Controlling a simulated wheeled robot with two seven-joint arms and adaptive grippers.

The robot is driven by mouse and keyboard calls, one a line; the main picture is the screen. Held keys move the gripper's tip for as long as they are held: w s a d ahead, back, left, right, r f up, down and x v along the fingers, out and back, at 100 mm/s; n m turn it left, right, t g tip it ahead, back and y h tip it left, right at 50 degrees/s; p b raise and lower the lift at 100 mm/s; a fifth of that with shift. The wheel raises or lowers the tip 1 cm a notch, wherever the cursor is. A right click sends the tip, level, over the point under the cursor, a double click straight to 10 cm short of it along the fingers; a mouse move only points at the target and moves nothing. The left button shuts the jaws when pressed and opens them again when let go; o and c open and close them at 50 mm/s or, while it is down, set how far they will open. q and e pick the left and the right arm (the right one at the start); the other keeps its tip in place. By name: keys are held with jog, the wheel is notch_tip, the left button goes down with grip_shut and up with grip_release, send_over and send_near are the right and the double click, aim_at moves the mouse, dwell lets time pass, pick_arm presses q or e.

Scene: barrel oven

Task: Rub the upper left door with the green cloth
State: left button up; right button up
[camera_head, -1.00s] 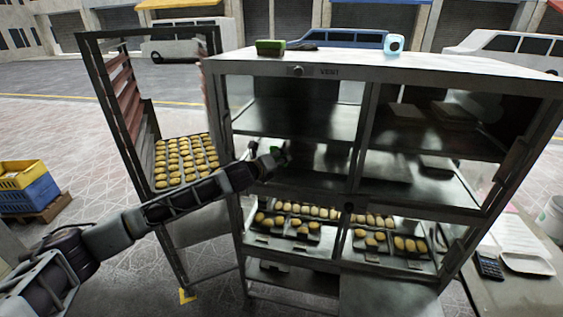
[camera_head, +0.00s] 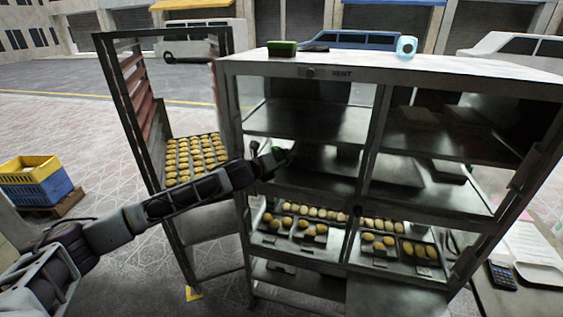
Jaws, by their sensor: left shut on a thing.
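The oven (camera_head: 400,73) stands in the middle with glass doors on its front. The upper left door (camera_head: 305,118) is shut, and dark shelves show through its glass. My left gripper (camera_head: 279,157) is in front of the lower left part of this door. I cannot tell whether the cloth touches the glass. My right gripper is not in view.
A green block (camera_head: 282,47), a dark item (camera_head: 315,48) and a white-blue roll (camera_head: 406,46) lie on the oven top. A rack with a bun tray (camera_head: 196,158) stands at left. Crates (camera_head: 38,188) sit further left. A table with a calculator (camera_head: 502,276) is at right.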

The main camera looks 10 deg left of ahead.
pick_arm(q)
jog(key=shift+a, duration=1.4)
jog(key=shift+s+a, duration=0.1)
jog(key=shift+s, duration=2.85)
jog(key=shift+s, duration=0.15)
jog(key=s, duration=0.2)
jog(key=shift+s, duration=0.35)
